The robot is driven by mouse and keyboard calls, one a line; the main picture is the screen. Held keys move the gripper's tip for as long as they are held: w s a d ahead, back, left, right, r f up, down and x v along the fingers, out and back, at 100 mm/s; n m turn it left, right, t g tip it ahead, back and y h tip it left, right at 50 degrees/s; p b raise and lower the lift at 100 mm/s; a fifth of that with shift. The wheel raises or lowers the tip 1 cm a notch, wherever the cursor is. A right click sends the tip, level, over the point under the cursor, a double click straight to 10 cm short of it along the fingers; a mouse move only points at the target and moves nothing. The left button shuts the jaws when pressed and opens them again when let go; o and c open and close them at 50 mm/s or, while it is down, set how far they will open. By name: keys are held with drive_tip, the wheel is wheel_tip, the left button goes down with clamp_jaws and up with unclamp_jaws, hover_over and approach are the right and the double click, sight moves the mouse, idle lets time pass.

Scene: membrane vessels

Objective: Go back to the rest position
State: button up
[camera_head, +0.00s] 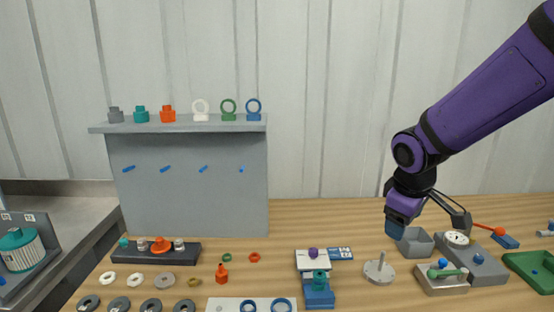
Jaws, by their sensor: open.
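My purple arm reaches in from the upper right. My gripper (432,215) hangs over the right part of the wooden table, its dark fingers spread apart. A blue-grey block-like part shows at its lower left end, above the grey open box (415,243). No object is visible between the fingers. The picture is too small to tell the exact gap between the gripper and the box.
A grey shelf panel (195,185) with caps and rings stands left. The space above the middle table is free.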

drive_tip(key=s+d+r+m+t, duration=0.1)
drive_tip(key=s+r+m, duration=0.3)
drive_tip(key=s, duration=0.6)
drive_tip(key=s+d+r+m+t+y, duration=0.1)
drive_tip(key=s+d+r+m, duration=0.2)
drive_tip(key=s+r, duration=0.5)
drive_tip(key=shift+s+m+y, duration=0.3)
drive_tip(key=shift+s+m, duration=0.3)
drive_tip(key=shift+s, duration=0.35)
drive_tip(key=shift+c, duration=0.4)
idle(0.4)
